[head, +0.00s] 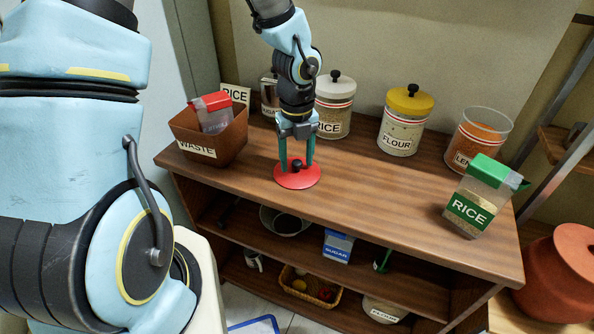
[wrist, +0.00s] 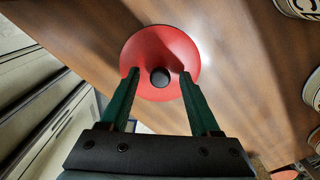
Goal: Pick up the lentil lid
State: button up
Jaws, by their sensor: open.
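A red round lid (head: 297,177) with a black knob lies flat on the wooden counter; it carries no readable label. The lid also shows in the wrist view (wrist: 160,50), with its knob (wrist: 159,77) near the middle. My gripper (head: 296,163) points down over the lid, its green fingers open on either side of the knob. In the wrist view, the fingertips of my gripper (wrist: 157,75) flank the knob with a gap on each side. An open glass jar labelled "LEN..." (head: 479,138) stands without a lid at the counter's right back.
A waste bin (head: 182,143) stands at the left. A rice jar (head: 334,112) and a flour jar (head: 403,125) stand behind the lid. A green-topped rice container (head: 472,205) is at the right. Bare counter (head: 390,205) lies right of the lid.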

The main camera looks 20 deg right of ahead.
grip_shut()
dwell(0.5)
